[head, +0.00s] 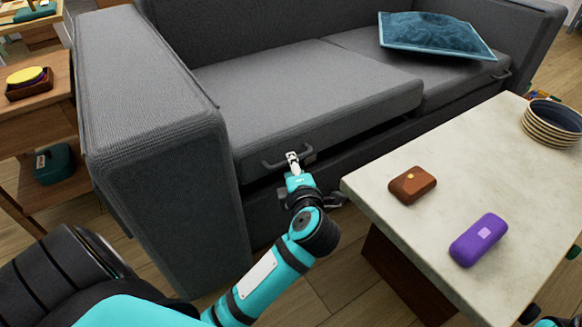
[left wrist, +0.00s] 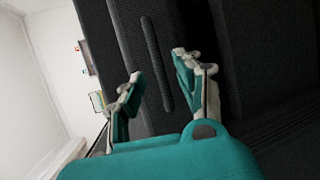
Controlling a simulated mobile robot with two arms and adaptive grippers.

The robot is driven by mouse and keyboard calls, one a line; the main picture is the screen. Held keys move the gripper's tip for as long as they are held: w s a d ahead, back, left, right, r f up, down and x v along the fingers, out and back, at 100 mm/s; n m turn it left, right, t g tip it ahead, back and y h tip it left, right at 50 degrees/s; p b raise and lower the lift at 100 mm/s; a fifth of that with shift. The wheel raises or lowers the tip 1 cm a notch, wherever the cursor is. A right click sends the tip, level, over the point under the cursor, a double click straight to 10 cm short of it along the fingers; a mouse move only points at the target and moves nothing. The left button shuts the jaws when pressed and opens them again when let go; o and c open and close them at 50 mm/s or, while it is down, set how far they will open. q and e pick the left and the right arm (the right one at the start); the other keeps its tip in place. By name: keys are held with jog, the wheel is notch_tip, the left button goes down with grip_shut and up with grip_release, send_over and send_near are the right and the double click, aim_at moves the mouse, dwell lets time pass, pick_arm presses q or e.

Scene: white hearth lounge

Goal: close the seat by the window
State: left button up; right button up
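The grey sofa has two seats side by side. The left seat (head: 310,95) stands a little higher than the right seat (head: 455,82), with a dark gap under its front edge. A dark bar handle (head: 272,163) is on the left seat's front; it also shows in the left wrist view (left wrist: 157,62). My left gripper (head: 292,158) is at this handle. In the left wrist view its fingers (left wrist: 158,88) are apart, with the handle between and beyond them; contact cannot be told. My right gripper is not in view. No window shows.
A blue cushion (head: 435,36) lies on the right seat. A pale-topped table (head: 385,215) stands close on the right with a brown case (head: 412,184), a purple case (head: 479,240) and stacked bowls (head: 552,122). The sofa's armrest (head: 150,130) and a wooden side table (head: 45,120) are left.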

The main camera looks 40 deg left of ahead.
pick_arm(q)
jog(key=shift+b+x, duration=0.6)
jog(key=shift+x, duration=1.35)
grip_shut()
